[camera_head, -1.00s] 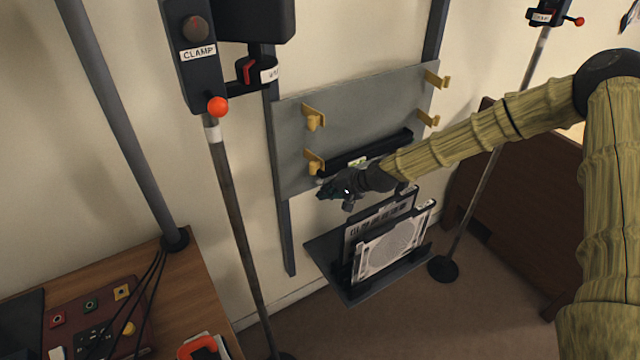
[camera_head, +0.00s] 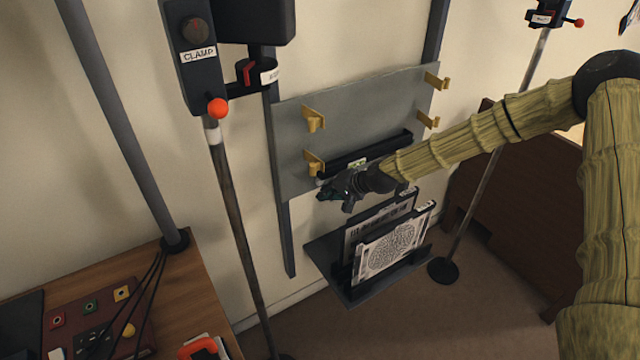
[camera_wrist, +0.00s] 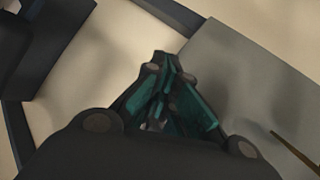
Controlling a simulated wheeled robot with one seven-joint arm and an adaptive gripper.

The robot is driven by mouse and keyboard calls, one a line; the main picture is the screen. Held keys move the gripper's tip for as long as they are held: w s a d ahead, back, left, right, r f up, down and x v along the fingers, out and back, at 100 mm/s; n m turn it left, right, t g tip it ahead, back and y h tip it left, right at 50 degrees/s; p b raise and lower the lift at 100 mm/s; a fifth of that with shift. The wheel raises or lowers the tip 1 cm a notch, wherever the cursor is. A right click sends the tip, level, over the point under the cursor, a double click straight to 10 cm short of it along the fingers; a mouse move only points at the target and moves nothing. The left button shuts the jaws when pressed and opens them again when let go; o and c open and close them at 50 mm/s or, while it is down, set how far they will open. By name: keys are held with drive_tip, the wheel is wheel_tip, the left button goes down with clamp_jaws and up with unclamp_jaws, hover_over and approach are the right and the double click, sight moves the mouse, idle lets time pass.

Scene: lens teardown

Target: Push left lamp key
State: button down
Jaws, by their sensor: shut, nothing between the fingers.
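My gripper (camera_head: 328,194) is shut and empty in the head view, in front of the lower left part of a grey wall panel (camera_head: 290,130). It points left, just below the lower left brass hook. In the wrist view my gripper (camera_wrist: 162,65) has its fingertips together, with the grey panel (camera_wrist: 255,70) to the right. I cannot make out a part marked as the left lamp key.
A rack (camera_head: 350,296) below my gripper holds upright plates, the front one with a maze-like pattern (camera_head: 390,250). A CLAMP post (camera_head: 235,230) with a red knob (camera_head: 217,108) stands left. A desk (camera_head: 190,290) with a button panel is at lower left.

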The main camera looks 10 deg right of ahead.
drive_tip(key=shift+w, duration=0.15)
idle(0.3)
drive_tip(key=shift+w+a, duration=0.2)
drive_tip(key=shift+w, duration=0.1)
drive_tip(key=shift+w+a+b, duration=0.15)
drive_tip(key=shift+w+b, duration=0.2)
drive_tip(key=shift+b, duration=0.1)
idle(0.6)
drive_tip(key=shift+w+r, duration=0.3)
drive_tip(key=shift+r, duration=0.1)
idle(0.5)
drive_tip(key=shift+s, duration=0.2)
drive_tip(key=shift+s+d+f, duration=0.3)
drive_tip(key=shift+s, duration=0.3)
drive_tip(key=s+d, duration=0.2)
drive_tip(key=s, duration=0.3)
drive_tip(key=shift+s+p, duration=0.35)
drive_tip(key=shift+p, duration=0.1)
drive_tip(key=shift+d, duration=0.1)
